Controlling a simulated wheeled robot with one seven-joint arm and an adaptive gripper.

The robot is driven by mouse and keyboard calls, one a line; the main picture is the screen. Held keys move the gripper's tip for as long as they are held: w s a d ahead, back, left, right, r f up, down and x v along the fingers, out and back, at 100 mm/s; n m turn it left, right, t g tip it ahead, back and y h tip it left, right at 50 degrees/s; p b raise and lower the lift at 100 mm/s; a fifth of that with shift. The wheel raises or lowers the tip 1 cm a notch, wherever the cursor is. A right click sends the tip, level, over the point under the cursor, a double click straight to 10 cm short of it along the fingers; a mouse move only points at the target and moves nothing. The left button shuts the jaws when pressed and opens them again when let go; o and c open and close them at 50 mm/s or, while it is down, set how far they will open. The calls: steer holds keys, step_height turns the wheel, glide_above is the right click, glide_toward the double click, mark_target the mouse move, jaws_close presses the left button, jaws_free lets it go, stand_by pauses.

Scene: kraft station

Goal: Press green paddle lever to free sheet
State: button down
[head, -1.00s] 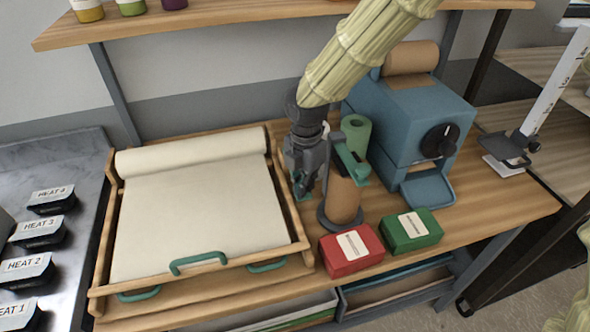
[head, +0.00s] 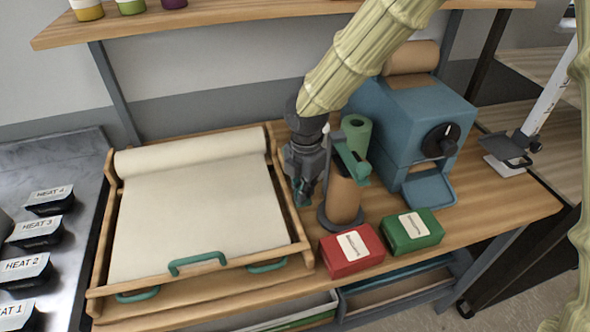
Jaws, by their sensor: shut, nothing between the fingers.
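My gripper (head: 304,199) is shut and points down between the wooden frame and the brown paper roll (head: 344,198). A small teal-green part shows at its fingertips; whether it belongs to a lever or to the gripper, and whether they touch, I cannot tell. A green arm-like piece (head: 351,161) stands against the top of the brown roll, just right of my gripper, and may be the paddle lever. A cream sheet (head: 195,215) lies flat in the wooden frame (head: 296,248), coming from a roll at its back. A raised green handle (head: 198,262) sits on the frame's front bar.
A blue dispenser (head: 405,125) with a black knob stands at the right. A green roll (head: 357,128) is behind the brown one. A red box (head: 351,262) and a green box (head: 411,242) lie in front. Black HEAT blocks (head: 35,233) line the left counter.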

steer(key=shift+f, duration=0.6)
steer(key=shift+r, duration=0.1)
step_height(320, 180, up, 11)
steer(key=p, duration=1)
stand_by(0.6)
stand_by(0.5)
